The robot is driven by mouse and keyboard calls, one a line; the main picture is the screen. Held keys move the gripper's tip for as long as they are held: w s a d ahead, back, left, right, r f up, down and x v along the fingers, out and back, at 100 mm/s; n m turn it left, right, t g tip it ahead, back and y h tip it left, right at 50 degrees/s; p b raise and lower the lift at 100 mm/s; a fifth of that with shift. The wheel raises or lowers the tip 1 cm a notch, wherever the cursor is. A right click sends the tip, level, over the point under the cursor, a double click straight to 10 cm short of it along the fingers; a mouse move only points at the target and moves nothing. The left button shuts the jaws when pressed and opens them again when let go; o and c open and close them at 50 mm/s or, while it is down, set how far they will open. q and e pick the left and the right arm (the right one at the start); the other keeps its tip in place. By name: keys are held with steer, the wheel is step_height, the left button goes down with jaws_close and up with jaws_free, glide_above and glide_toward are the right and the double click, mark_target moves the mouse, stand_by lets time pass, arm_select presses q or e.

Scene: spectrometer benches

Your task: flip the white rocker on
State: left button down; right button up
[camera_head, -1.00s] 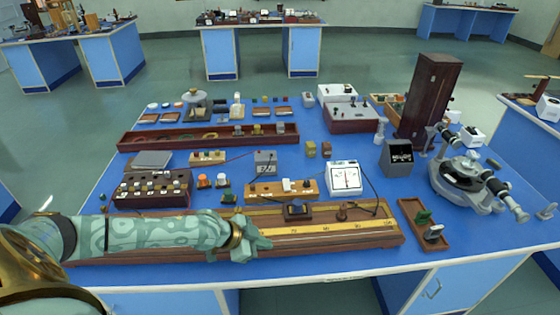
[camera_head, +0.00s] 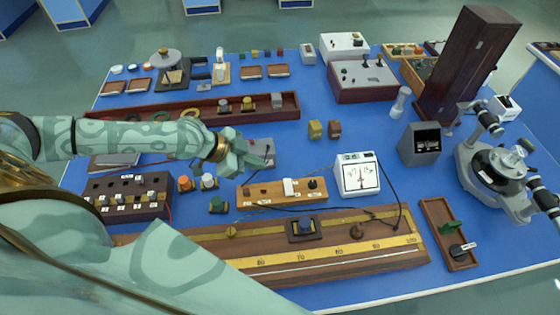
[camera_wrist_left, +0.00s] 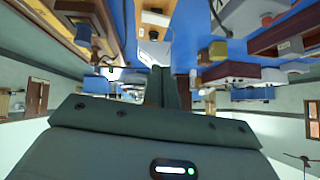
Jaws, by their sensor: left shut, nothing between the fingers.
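The white rocker (camera_head: 290,187) sits on a wooden board (camera_head: 256,195), between a brown knob at the left and a black knob at the right. Whether it is tipped on or off is too small to tell. My left gripper (camera_head: 250,158) is shut and empty. In the head view it is up and left of the rocker, apart from it, and partly covers a grey box (camera_head: 265,147). In the left wrist view the closed fingers (camera_wrist_left: 163,82) point up at the bench, with a wooden board and a white part (camera_wrist_left: 153,18) beyond them. My right gripper is not in view.
A white meter (camera_head: 357,175) stands right of the board, with dark wires nearby. A long wooden scale (camera_head: 270,262) lies in front. A dark block with several white knobs (camera_head: 125,197) and small coloured terminals (camera_head: 209,181) are at the left.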

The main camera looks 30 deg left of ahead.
arm_select(q)
steer(key=shift+r, duration=0.1)
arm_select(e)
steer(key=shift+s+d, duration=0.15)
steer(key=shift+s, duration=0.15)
arm_select(q)
steer(key=b, duration=0.1)
glide_above(291, 180)
steer(key=s+a, duration=0.2)
steer(key=s, duration=0.1)
steer(key=f, duration=0.7)
steer(key=shift+w+d+f, duration=0.1)
steer(key=shift+w+d, duration=0.15)
step_height(291, 180, down, 3)
steer(key=shift+w+a+r+b, duration=0.1)
steer(key=shift+r+b, duration=0.1)
steer(key=shift+b, duration=0.4)
steer(key=shift+w+a+f, duration=0.1)
steer(key=shift+f, duration=0.5)
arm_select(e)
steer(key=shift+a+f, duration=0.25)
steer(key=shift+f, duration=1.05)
arm_select(q)
steer(key=shift+b, duration=0.3)
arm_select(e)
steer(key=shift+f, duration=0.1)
